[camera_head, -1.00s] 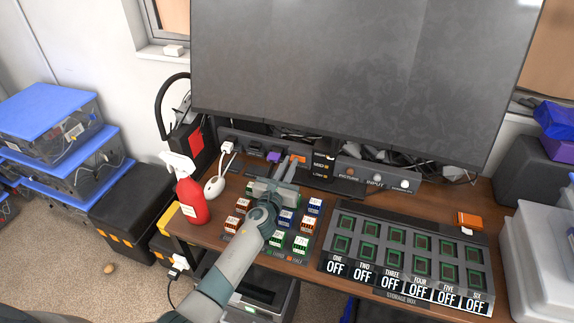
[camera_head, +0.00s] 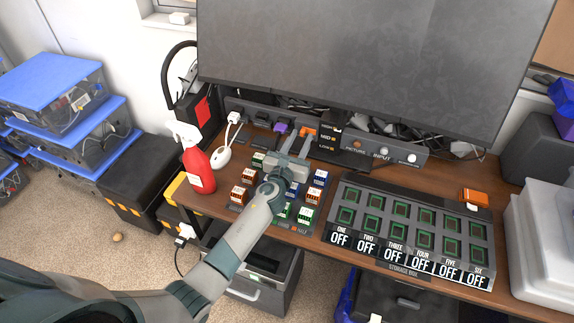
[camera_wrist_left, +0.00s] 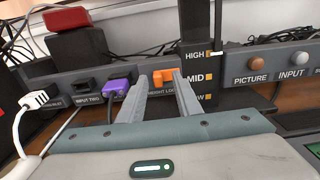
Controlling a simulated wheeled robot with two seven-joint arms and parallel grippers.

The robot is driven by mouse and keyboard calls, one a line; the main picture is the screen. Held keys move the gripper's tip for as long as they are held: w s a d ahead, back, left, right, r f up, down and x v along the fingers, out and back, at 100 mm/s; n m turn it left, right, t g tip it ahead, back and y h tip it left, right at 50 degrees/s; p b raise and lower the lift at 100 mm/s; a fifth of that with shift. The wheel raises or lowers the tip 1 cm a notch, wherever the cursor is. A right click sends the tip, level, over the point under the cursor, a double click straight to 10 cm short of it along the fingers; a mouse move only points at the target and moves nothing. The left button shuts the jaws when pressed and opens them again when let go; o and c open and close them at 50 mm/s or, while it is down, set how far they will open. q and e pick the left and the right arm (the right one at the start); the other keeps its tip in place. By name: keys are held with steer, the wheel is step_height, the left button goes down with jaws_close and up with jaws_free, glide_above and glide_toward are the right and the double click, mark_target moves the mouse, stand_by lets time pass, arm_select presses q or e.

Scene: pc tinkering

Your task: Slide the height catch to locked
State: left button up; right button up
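The height catch (camera_wrist_left: 163,76) is a small orange slider on the grey panel, above a partly covered label reading "HEIGHT LOC". It also shows in the head view (camera_head: 307,131) under the monitor. My left gripper (camera_head: 295,138) reaches toward it from the front. In the left wrist view my left gripper (camera_wrist_left: 160,79) is open, with one finger on each side of the catch as seen there. The right finger looks very near it; I cannot tell whether it touches. The dark stand (camera_wrist_left: 196,80) beside it reads HIGH, MID and LOW. My right gripper is not in view.
A purple plug (camera_wrist_left: 118,87) sits left of the catch. Picture and input knobs (camera_wrist_left: 258,62) are to the right. The monitor (camera_head: 360,60) hangs above.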

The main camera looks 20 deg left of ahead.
arm_select(q)
steer(key=s, duration=1.4)
steer(key=shift+s+a, duration=0.2)
steer(key=shift+s, duration=0.2)
steer(key=shift+s+b, duration=0.35)
steer(key=shift+s, duration=0.45)
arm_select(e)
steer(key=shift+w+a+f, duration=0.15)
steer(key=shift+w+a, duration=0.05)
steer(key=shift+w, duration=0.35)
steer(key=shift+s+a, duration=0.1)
